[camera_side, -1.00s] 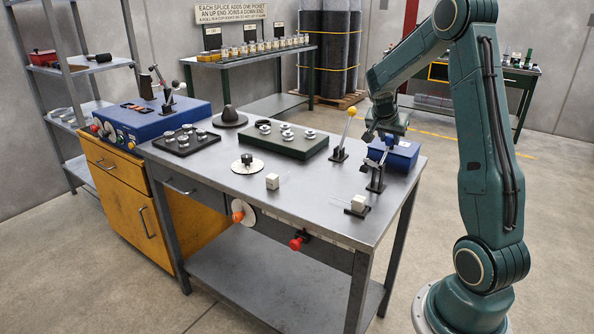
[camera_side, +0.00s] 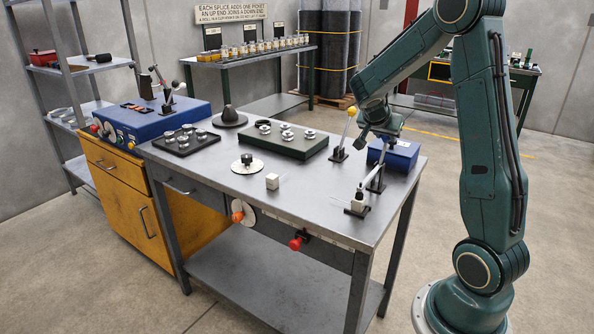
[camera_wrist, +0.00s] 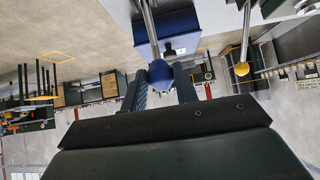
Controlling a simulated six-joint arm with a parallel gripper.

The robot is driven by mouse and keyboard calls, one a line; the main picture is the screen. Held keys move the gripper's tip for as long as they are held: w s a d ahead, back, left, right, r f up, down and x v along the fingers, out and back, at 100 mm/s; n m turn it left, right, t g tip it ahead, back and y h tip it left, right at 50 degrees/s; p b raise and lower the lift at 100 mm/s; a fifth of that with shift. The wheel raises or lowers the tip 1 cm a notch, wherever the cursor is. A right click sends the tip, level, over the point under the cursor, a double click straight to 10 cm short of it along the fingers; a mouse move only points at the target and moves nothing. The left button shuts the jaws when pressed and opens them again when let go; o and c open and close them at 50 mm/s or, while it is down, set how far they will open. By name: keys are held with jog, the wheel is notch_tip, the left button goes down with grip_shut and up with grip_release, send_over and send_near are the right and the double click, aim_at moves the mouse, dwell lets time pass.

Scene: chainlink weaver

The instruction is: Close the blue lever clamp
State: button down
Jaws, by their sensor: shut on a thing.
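The blue lever clamp (camera_side: 376,181) stands near the right end of the metal workbench. Its lever leans up toward my gripper, and its thin pressing arm reaches down to the left toward a small white block (camera_side: 356,203) on a dark pad. Whether the arm touches the block is too small to tell. In the wrist view the lever's blue knob (camera_wrist: 161,74) sits between my gripper's fingers (camera_wrist: 160,85), on a metal rod. My gripper (camera_side: 386,139) is shut on this knob.
A yellow-knobbed lever (camera_side: 349,117) stands left of my gripper; its knob also shows in the wrist view (camera_wrist: 241,69). A blue box (camera_side: 402,156) is just behind the clamp. A loose white block (camera_side: 272,181) and a round dial (camera_side: 247,164) lie further left. The front bench top is mostly clear.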

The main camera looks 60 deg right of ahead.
jog(key=shift+a+f, duration=0.35)
jog(key=shift+f, duration=0.1)
jog(key=c, duration=1.2)
grip_release()
jog(key=shift+o, duration=0.6)
jog(key=shift+r, duration=0.15)
jog(key=shift+d, duration=0.1)
jog(key=shift+r, duration=0.2)
jog(key=v, duration=1.3)
jog(key=shift+a+r, duration=0.2)
jog(key=shift+a, duration=0.05)
jog(key=s+a+n+t+y, duration=0.2)
jog(key=s+a+n+y, duration=0.2)
jog(key=a+n, duration=0.5)
jog(key=s+a+f+n+t+y, duration=0.1)
jog(key=s+a+n+t+y, duration=0.2)
jog(key=a, duration=1.3)
jog(key=s+n+y, duration=0.2)
jog(key=s+n, duration=0.3)
jog(key=n, duration=0.1)
jog(key=shift+a+f+t+y, duration=0.15)
jog(key=shift+f+t+y, duration=0.1)
jog(key=shift+t+y, duration=0.05)
